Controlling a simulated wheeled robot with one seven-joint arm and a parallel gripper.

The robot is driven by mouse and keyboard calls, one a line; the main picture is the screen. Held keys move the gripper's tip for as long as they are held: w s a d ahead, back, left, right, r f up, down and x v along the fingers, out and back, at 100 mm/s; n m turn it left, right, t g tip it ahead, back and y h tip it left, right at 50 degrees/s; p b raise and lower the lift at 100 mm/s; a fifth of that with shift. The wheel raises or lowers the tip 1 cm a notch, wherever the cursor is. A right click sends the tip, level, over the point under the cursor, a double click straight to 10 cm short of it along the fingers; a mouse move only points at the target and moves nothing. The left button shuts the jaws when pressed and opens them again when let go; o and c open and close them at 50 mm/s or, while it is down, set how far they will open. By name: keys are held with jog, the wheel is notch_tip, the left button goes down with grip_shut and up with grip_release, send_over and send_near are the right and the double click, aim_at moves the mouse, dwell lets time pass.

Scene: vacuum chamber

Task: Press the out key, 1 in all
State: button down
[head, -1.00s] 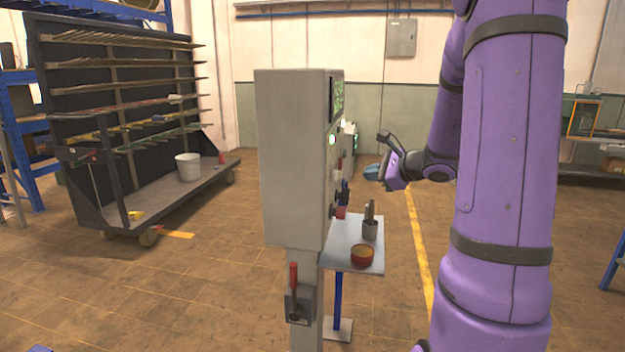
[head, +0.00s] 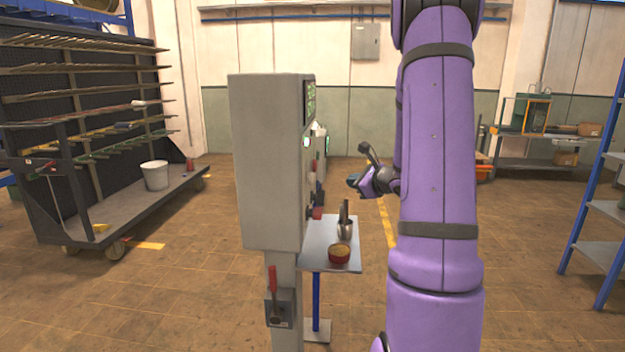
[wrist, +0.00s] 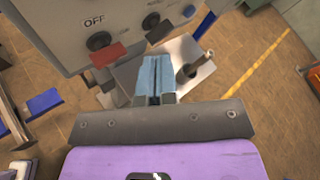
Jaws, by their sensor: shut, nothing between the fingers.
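A grey control cabinet (head: 265,165) stands on a post, its side toward me in the head view and its front panel seen nearly edge-on. I cannot make out the out key in either view. In the wrist view the lower panel (wrist: 65,25) shows an OFF label, dark round controls (wrist: 100,41), a red tag (wrist: 107,54) and a blue tag. My gripper (wrist: 155,80) is shut and empty, its blue-grey fingers together below the panel's lower edge in the picture. In the head view it is to the right of the panel, apart from it.
A red-handled lever (head: 273,285) is on the post. A rack trolley (head: 60,215) stands left, blue shelving (head: 600,215) right.

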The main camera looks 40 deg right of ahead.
aim_at(311, 178)
jog(key=w+a, duration=0.5)
jog(key=w, duration=0.1)
dwell(0.3)
jog(key=shift+w+a, duration=0.1)
jog(key=shift+a, duration=0.05)
dwell(1.9)
jog(key=shift+w+a, duration=0.2)
